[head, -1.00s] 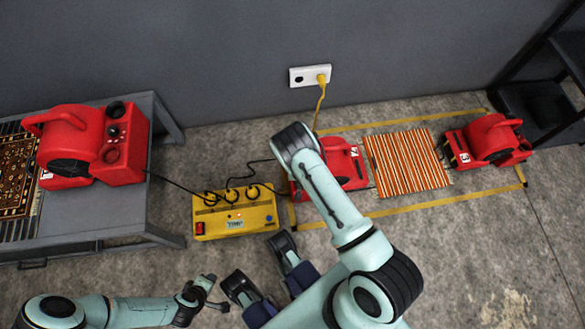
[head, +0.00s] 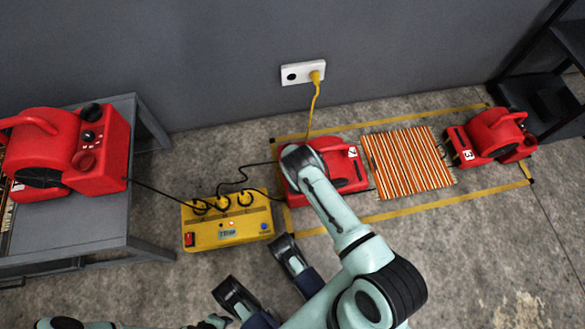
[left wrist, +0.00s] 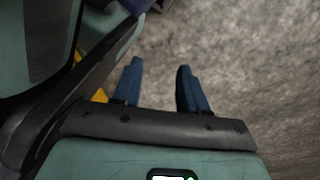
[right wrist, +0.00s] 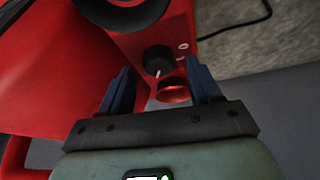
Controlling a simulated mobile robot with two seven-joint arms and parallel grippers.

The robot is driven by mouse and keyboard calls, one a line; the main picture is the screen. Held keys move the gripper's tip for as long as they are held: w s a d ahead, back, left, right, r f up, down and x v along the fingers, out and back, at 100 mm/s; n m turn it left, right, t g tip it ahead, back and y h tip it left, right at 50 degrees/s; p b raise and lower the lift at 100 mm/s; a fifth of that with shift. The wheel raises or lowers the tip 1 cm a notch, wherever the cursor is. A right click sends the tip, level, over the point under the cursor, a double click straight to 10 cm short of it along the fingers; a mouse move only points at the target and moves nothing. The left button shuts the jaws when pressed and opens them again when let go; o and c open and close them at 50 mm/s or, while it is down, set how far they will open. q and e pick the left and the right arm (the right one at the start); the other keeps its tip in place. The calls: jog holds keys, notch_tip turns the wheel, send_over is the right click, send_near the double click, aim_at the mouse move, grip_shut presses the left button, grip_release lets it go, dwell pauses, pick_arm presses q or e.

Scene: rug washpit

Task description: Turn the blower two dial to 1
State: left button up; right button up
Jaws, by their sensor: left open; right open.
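Blower two (head: 345,172) is a red blower on the floor, left of the striped rug, partly hidden in the head view by my right arm. In the right wrist view, a red blower body (right wrist: 50,85) fills the left side. Its black dial (right wrist: 158,59) has a white pointer toward the bottom of the picture and small white markings to its right. My right gripper (right wrist: 160,88) is open, with the dial ahead between its fingers, apparently not touching. It is hidden in the head view. My left gripper (left wrist: 158,85) is open and empty above the concrete floor.
A yellow power box (head: 228,228) with cables stands left of blower two. Another red blower (head: 70,150) sits on a grey table (head: 75,222) at the left. The striped rug (head: 408,163) and blower three (head: 490,138) lie right. Bare floor is open at front right.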

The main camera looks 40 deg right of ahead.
jog(key=shift+b+x, duration=0.3)
jog(key=shift+x, duration=0.55)
pick_arm(q)
jog(key=shift+s+a+f+g, duration=0.1)
jog(key=shift+s+f+g, duration=0.1)
jog(key=shift+s, duration=0.3)
jog(key=shift+s+f+g, duration=0.1)
jog(key=shift+s+f, duration=0.1)
jog(key=shift+s, duration=0.25)
pick_arm(e)
jog(key=c, duration=1)
jog(key=shift+n, duration=0.4)
jog(key=n, duration=0.1)
jog(key=n+y, duration=0.1)
jog(key=n, duration=0.1)
jog(key=shift+d+t, duration=0.25)
jog(key=shift+t, duration=0.15)
jog(key=shift+n+y, duration=0.8)
jog(key=shift+n, duration=1.3)
